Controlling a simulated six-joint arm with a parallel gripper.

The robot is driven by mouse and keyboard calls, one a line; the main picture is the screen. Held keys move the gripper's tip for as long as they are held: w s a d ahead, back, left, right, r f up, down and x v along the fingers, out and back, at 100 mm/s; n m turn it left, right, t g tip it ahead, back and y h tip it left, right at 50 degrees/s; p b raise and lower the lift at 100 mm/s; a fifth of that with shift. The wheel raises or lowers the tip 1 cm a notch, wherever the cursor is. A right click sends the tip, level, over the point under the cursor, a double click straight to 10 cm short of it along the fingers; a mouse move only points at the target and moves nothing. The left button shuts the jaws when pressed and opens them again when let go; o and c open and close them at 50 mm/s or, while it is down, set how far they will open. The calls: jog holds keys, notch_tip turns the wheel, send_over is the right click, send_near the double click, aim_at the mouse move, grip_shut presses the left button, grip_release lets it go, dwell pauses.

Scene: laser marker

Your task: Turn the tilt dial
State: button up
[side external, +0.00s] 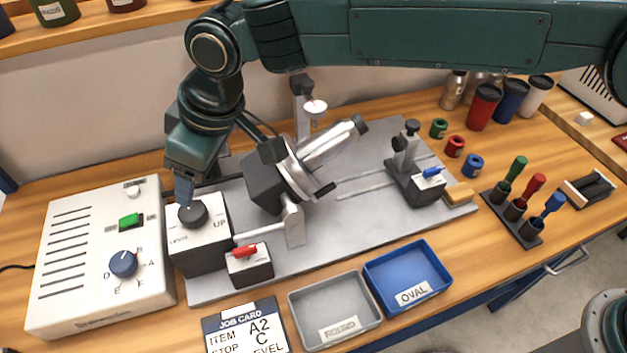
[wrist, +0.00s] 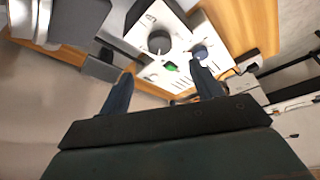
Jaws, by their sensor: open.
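The tilt dial (side external: 193,215) is a dark round knob on the white top of a dark box (side external: 203,252), with "UP" printed to its right and a smaller word to its left. In the wrist view the dark knob (wrist: 159,41) shows ahead of my fingers, between their lines. My gripper (side external: 186,197) points down at the dial in the side view, its tips close to the knob's back left edge; I cannot tell whether they touch it. In the wrist view my gripper (wrist: 163,86) has its two fingers wide apart with nothing between them.
A white control box (side external: 100,255) with a blue lettered knob (side external: 123,263) and green switch (side external: 130,221) stands left. A red-lever box (side external: 248,265) is just right of the dial. The tilted fixture (side external: 290,175) stands behind right. Grey (side external: 362,331) and blue (side external: 437,284) trays lie in front.

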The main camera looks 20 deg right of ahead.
aim_at(192, 210)
jog(key=x, duration=1)
jog(key=shift+a+f, duration=0.15)
jog(key=shift+f, duration=0.15)
jog(key=c, duration=1)
